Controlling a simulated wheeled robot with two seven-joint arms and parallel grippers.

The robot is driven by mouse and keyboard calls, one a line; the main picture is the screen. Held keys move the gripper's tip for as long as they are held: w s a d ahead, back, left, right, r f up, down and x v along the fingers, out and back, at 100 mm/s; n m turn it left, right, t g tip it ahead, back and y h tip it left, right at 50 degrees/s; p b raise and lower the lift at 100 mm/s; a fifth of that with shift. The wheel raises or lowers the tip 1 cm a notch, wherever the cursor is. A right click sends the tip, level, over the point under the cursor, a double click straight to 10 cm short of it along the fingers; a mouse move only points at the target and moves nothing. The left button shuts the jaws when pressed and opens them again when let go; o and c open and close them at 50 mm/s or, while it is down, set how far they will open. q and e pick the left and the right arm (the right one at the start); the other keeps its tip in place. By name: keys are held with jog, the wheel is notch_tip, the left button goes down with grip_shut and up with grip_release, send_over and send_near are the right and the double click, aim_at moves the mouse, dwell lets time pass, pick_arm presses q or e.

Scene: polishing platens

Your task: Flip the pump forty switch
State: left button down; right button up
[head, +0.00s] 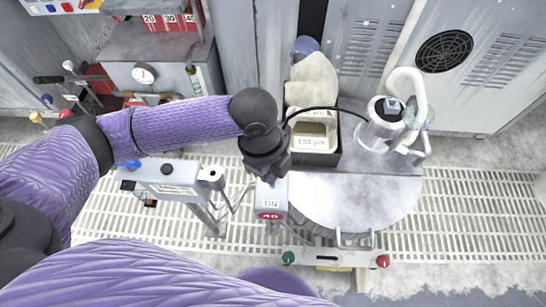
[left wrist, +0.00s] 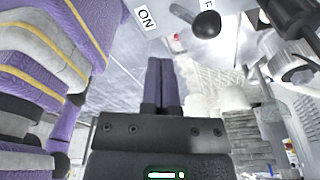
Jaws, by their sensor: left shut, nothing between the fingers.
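A small grey switch box (head: 271,198) stands near the middle of the head view. It has a white "ON" label and a red label whose text reads like "AD" from here, possibly an upside-down or blurred number. My left gripper (head: 269,177) is right at the box's far end and hides that part of it. In the left wrist view its two purple fingers (left wrist: 162,65) are shut and empty. Beyond them are the "ON" label (left wrist: 145,18), a black ball-ended lever (left wrist: 206,24) and part of an "F". The lever's position is unclear. My right gripper is out of view.
A round grey platen (head: 385,205) lies right of the box, with a clear cylinder (head: 380,130) and white hose on it. A bin with labelled containers (head: 314,140) stands behind. Another grey box on a post (head: 168,178) stands left. Slatted flooring surrounds them.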

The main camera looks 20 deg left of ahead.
pick_arm(q)
jog(key=shift+f, duration=0.45)
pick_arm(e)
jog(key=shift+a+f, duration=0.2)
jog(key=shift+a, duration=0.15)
pick_arm(q)
jog(key=shift+f+b, duration=0.4)
jog(key=shift+f, duration=0.15)
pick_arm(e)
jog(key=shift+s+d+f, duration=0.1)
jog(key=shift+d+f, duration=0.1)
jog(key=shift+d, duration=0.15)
pick_arm(q)
jog(key=shift+f, duration=0.25)
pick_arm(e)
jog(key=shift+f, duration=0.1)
pick_arm(q)
jog(key=shift+f, duration=0.25)
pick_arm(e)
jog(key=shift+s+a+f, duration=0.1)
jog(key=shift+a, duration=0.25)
pick_arm(q)
jog(key=shift+f+b, duration=0.25)
jog(key=shift+b, duration=0.05)
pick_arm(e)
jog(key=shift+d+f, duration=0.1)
pick_arm(q)
jog(key=shift+f, duration=0.2)
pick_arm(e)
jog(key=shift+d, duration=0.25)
